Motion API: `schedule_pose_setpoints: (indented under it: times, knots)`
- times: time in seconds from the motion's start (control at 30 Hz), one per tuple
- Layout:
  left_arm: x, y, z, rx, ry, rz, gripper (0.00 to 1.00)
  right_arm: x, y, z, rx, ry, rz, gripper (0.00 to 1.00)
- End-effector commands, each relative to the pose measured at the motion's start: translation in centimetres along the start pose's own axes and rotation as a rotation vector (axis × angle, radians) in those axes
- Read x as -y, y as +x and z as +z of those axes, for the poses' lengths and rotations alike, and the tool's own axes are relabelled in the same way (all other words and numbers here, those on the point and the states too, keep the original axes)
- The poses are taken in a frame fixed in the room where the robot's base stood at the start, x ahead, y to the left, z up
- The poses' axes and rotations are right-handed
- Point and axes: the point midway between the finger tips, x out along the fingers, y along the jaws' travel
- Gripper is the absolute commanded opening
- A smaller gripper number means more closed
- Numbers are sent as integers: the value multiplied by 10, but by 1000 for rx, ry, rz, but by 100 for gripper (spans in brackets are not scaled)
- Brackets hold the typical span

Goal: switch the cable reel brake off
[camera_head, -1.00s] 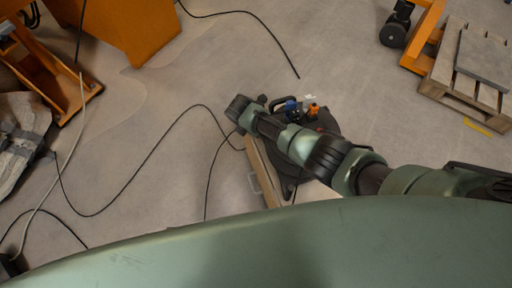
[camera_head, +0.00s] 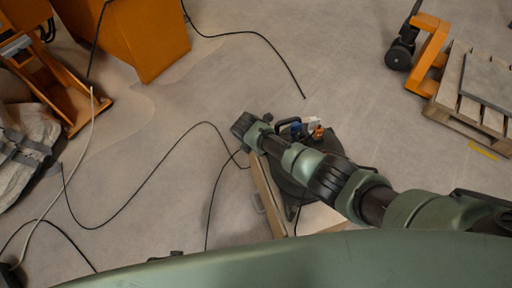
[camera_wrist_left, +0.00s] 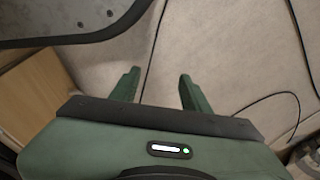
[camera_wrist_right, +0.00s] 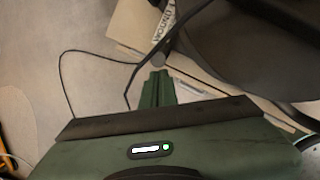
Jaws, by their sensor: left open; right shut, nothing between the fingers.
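The cable reel (camera_head: 292,188) is a dark round body on a pale wooden base, largely covered by my right arm in the head view. Blue (camera_head: 296,128), white (camera_head: 310,123) and orange (camera_head: 318,132) parts show at its far side; I cannot tell which is the brake or how it is set. In the right wrist view the dark reel (camera_wrist_right: 245,45) fills the upper right. My right gripper (camera_wrist_right: 157,80) is shut and empty, beside the wooden base. My left gripper (camera_wrist_left: 158,82) is open and empty, over floor; the head view does not show it.
A black cable (camera_head: 140,185) loops over the floor left of the reel. Orange machinery (camera_head: 130,35) stands at upper left, with a grey sack (camera_head: 25,150) below. An orange pallet jack (camera_head: 428,55) and wooden pallet (camera_head: 470,110) are at upper right. Floor between is mostly clear.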

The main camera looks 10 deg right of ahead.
Motion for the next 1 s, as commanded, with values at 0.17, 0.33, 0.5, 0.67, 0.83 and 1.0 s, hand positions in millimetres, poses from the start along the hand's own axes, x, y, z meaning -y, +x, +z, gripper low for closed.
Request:
schedule_pose_setpoints:
  times: [0.17,0.33,0.5,0.67,0.83,1.0]
  knots:
    - [-1,5,1,-3,2,1,47,0,-3,1,0,0,0,0]
    - [-4,11,11,7,4,5,47,-1,-5,2,0,0,0,0]
    - [-5,16,21,19,4,7,47,-1,-6,2,0,0,0,0]
    - [-5,17,20,16,4,7,47,-1,-6,2,0,0,0,0]
    - [-5,16,14,10,-1,7,47,-1,-6,2,0,0,0,0]
    - [-4,10,14,12,0,6,47,-1,-11,3,0,1,0,0]
